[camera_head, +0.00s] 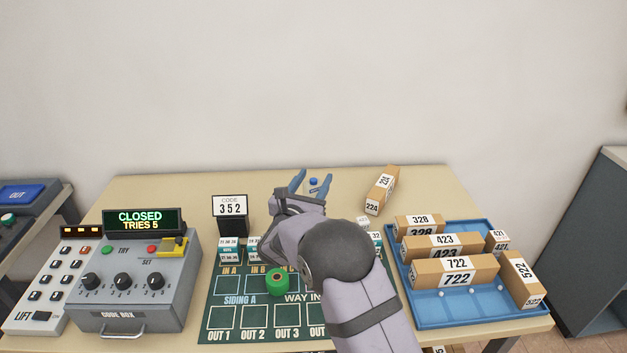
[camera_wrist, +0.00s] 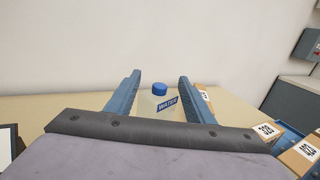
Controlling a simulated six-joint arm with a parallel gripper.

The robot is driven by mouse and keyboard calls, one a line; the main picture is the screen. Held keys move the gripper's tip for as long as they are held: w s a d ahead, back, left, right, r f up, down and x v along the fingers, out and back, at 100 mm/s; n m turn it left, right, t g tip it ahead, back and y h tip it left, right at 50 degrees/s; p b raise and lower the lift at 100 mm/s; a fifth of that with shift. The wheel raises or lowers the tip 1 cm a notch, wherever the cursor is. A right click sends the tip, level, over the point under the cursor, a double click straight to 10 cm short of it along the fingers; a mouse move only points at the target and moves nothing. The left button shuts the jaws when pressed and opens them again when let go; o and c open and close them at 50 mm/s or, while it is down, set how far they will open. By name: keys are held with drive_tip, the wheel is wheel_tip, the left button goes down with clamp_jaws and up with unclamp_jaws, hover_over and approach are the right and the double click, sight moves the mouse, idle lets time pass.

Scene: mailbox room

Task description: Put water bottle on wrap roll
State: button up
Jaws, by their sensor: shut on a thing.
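The water bottle (camera_wrist: 167,104) has a blue cap, a pale see-through body and a blue WATER label. It stands upright between the two blue fingers of my gripper (camera_wrist: 160,98), which is shut on it. In the head view its blue cap (camera_head: 313,181) shows between the fingers of my gripper (camera_head: 309,183), at the back of the table; my wrist hides its lower part. The green roll (camera_head: 277,283), which looks like the wrap roll, sits on the green mat, in front of and left of my gripper. Its top and centre hole are visible.
A code box (camera_head: 125,290) and a code sign (camera_head: 230,208) stand left. A blue tray (camera_head: 460,313) of numbered boxes is right, with a loose box (camera_head: 381,190) behind it. Small labelled items line the back of the mat (camera_head: 228,287); my arm covers its right part.

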drive_tip(key=shift+f, duration=0.15)
drive_tip(key=o, duration=1)
drive_tip(key=shift+r, duration=0.2)
drive_tip(key=b+v, duration=0.3)
drive_tip(key=v, duration=0.9)
drive_tip(key=shift+b, duration=0.3)
